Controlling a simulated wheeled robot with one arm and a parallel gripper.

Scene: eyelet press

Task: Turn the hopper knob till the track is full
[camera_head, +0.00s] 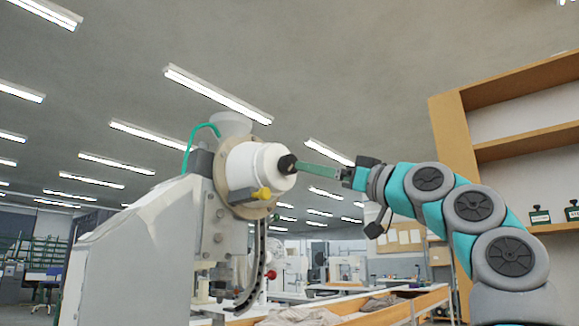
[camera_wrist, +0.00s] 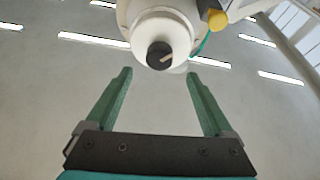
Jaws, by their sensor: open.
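The hopper (camera_head: 250,166) is a white drum on the upper part of the press. Its black knob (camera_head: 287,164) sticks out toward my gripper and carries a pale line, seen in the wrist view (camera_wrist: 160,55). My gripper (camera_head: 300,167) comes in from the right, its green fingers pointing at the knob. In the wrist view my gripper (camera_wrist: 158,76) is open and empty, with the knob centred just beyond the fingertips. The curved dark track (camera_head: 260,262) runs down below the hopper, with small marks along it; how full it is cannot be told.
A yellow part (camera_head: 262,193) juts out just below the drum, near the knob; it also shows in the wrist view (camera_wrist: 217,19). The grey press body (camera_head: 140,245) stands at left. Wooden shelving (camera_head: 452,140) rises at right behind my arm. Air around the gripper is clear.

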